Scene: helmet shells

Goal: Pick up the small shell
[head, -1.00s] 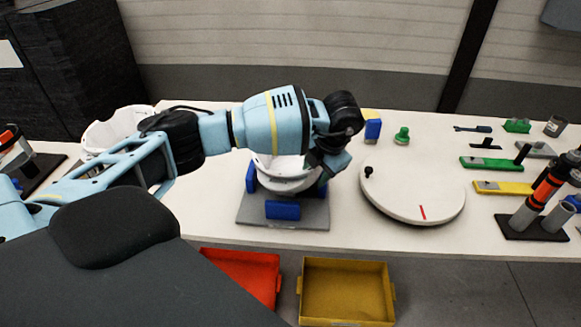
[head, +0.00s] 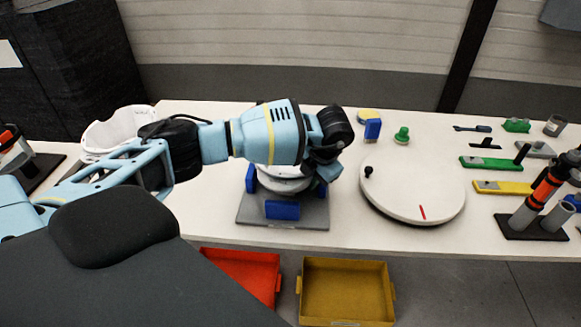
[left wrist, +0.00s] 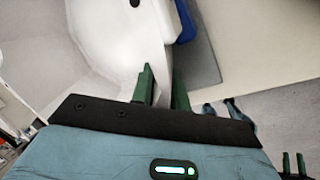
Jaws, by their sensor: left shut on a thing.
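A white, bowl-like shell (head: 285,184), which I take for the small shell, sits on a grey base (head: 285,213) between blue blocks (head: 287,209). My left gripper (head: 322,184) is at its right rim, and my arm covers much of the shell's top. In the left wrist view, the green fingers of the left gripper (left wrist: 163,90) are shut on the edge of the white shell wall (left wrist: 118,38), one finger on each side. The shell still appears down among the blue blocks.
A larger white shell (head: 108,130) stands at the back left. A round white turntable (head: 412,190) is right of the base. Red (head: 240,272) and yellow (head: 347,290) trays sit low in front. Tools and a dark stand (head: 535,226) are at the right.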

